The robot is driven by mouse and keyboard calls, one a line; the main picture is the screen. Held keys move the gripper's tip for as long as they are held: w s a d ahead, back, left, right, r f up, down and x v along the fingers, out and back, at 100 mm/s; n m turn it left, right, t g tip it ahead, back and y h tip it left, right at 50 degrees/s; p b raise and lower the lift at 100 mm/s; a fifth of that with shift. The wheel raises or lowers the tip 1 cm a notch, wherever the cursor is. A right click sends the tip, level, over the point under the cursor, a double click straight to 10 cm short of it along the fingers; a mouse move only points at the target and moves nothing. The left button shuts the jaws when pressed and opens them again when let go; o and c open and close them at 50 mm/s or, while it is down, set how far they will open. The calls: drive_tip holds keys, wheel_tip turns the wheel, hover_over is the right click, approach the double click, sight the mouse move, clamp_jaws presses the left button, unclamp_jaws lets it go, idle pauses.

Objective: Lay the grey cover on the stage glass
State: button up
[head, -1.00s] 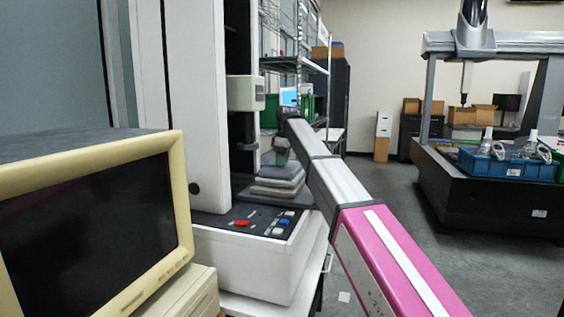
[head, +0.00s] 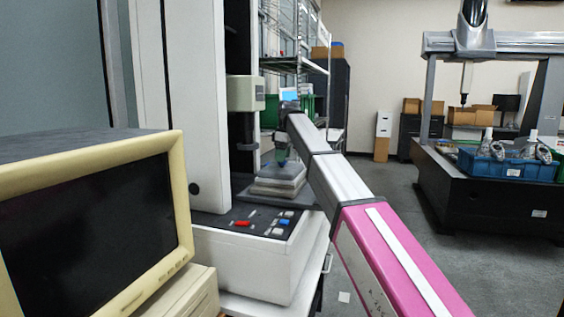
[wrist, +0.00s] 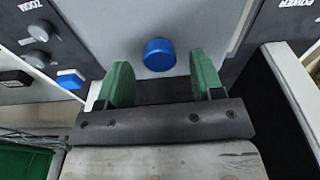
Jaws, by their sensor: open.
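The grey cover (head: 287,172) is a flat square plate at the top of the layered stack on the measuring machine's stage, in the middle of the head view. It looks level. The stage glass under it is hidden from me. My gripper (head: 281,157) is just above the cover. In the wrist view its two green fingers (wrist: 163,80) are apart with nothing pinched between them. A blue knob (wrist: 158,54) stands on a light grey surface (wrist: 200,28), which looks like the cover, between and just beyond the fingers.
The machine's control panel (head: 262,222) with red and blue buttons lies in front of the stage. A white column (head: 180,100) rises at left, with a projecting head (head: 245,93) near the stage. An old monitor (head: 90,220) fills the lower left. A blue crate (head: 505,167) is far right.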

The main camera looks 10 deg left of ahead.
wheel_tip(320, 180, up, 10)
drive_tip(key=d, duration=0.1)
drive_tip(key=shift+f, duration=0.2)
drive_tip(key=shift+d, duration=0.1)
idle(1.1)
